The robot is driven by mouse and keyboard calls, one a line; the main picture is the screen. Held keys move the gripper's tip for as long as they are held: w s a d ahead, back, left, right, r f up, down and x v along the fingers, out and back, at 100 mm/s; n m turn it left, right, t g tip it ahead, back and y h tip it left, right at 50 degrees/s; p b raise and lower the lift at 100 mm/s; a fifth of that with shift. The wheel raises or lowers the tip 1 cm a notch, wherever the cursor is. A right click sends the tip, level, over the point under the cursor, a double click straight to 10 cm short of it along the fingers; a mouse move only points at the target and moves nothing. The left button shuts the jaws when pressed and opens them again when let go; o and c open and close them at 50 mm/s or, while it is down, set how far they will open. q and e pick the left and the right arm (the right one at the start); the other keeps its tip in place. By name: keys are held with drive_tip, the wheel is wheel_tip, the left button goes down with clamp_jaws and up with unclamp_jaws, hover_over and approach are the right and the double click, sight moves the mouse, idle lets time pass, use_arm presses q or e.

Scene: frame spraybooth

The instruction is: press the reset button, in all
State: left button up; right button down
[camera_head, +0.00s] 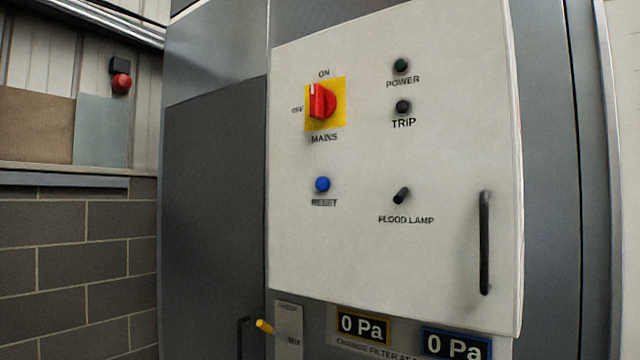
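The blue round reset button (322,184) sits on the white control panel (440,265), at its left middle, above a label reading RESET. Nothing touches it or covers it. Neither of my grippers is in the head view.
Above the button is a red rotary mains switch (320,101) on a yellow plate. To the right are the dark power lamp (401,65), trip lamp (403,106), flood lamp toggle (402,195) and a protruding black handle (485,243). A yellow-tipped lever (265,326) sticks out below. The space before the panel is clear.

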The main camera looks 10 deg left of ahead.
use_arm(q)
clamp_jaws()
drive_tip(key=shift+w, duration=0.1)
idle(1.3)
